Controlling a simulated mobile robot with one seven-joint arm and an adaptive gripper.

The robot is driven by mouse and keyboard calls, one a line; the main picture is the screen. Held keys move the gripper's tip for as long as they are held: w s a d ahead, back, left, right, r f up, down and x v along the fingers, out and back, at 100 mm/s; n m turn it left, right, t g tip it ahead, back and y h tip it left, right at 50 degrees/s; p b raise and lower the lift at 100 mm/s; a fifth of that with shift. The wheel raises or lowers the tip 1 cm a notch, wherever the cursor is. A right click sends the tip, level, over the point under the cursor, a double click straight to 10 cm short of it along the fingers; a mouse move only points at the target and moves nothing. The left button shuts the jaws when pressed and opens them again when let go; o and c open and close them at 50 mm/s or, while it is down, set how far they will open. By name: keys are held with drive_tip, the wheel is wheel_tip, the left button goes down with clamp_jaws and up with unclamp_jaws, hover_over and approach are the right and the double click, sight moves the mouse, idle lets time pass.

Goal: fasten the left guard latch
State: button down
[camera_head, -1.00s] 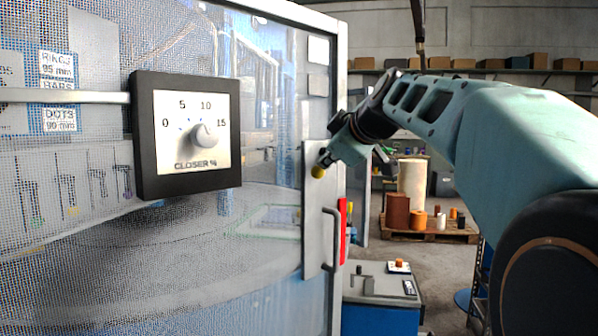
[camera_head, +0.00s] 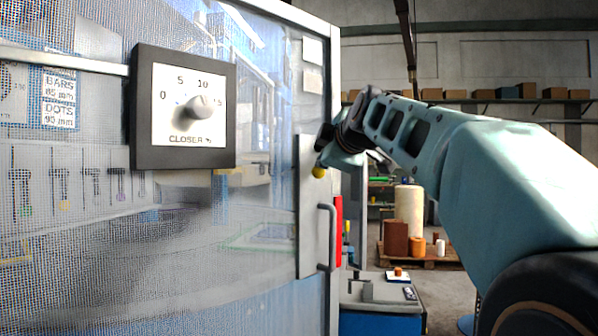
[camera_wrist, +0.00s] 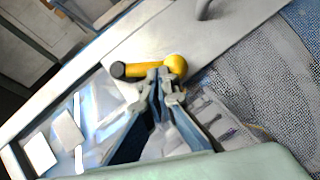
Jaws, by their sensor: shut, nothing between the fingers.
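The left guard latch shows in the wrist view as a yellow lever (camera_wrist: 148,69) with a dark round end on the left and a yellow ball at the right. It lies on a pale plate on the guard door. In the head view only its yellow ball (camera_head: 319,172) shows, at the plate's upper part. My gripper (camera_wrist: 164,77) is shut and empty, its fingertips right at the lever beside the ball. I cannot tell whether they touch it. In the head view my gripper (camera_head: 327,160) hides the rest of the latch.
The mesh guard door (camera_head: 270,120) fills the left, with a closer dial (camera_head: 190,108) on it. A grey pull handle (camera_head: 327,238) stands out below the latch, beside a red strip (camera_head: 339,232). A blue cabinet (camera_head: 380,322) stands low behind.

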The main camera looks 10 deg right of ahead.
drive_tip(key=b, duration=0.2)
drive_tip(key=f+n+t+b, duration=0.1)
drive_tip(key=b, duration=0.1)
drive_tip(key=shift+w+d+f+n, duration=0.2)
drive_tip(key=shift+w+d+n, duration=0.1)
drive_tip(key=shift+d, duration=0.05)
drive_tip(key=shift+w+d+f+b, duration=0.35)
drive_tip(key=shift+d+f+b, duration=0.1)
drive_tip(key=shift+b, duration=0.7)
idle(0.6)
idle(0.5)
